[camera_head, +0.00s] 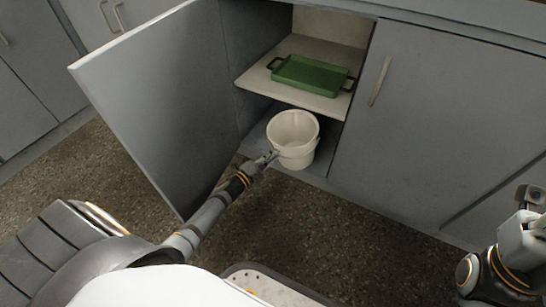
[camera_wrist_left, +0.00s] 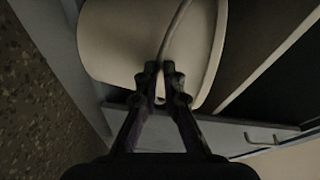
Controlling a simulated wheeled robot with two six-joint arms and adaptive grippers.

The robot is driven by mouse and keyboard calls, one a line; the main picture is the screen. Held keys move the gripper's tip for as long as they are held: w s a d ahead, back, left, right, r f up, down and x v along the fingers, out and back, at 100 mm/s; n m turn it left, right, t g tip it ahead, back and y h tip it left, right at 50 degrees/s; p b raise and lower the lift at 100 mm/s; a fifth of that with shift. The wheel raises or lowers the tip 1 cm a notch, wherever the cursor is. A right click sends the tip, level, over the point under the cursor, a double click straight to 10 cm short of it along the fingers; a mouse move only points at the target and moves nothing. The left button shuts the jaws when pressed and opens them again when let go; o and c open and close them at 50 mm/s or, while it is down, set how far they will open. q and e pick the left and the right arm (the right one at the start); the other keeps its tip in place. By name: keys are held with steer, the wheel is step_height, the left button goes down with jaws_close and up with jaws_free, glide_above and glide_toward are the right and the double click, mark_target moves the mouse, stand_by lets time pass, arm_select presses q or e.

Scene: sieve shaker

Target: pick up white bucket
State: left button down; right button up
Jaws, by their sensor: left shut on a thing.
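The white bucket (camera_head: 294,139) stands upright at the front of the cabinet's lower level, its open top facing up. My left gripper (camera_head: 269,157) reaches it from the front left, at the bucket's near side. In the left wrist view the bucket (camera_wrist_left: 115,42) fills the upper part. There the left gripper (camera_wrist_left: 160,72) is shut on the bucket's thin handle, which runs up between the fingertips. On the right edge of the head view, part of my right arm shows; its fingertips cannot be made out clearly.
The cabinet door (camera_head: 165,85) stands open left of my left arm. A shelf (camera_head: 318,102) above the bucket holds a green tray (camera_head: 311,75) with dark handles. A closed door (camera_head: 440,120) is to the right. The speckled floor (camera_head: 330,220) in front is clear.

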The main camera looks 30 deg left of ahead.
arm_select(q)
steer(key=c, duration=1.4)
jaws_free()
steer(key=v, duration=1.2)
steer(key=shift+c, duration=0.2)
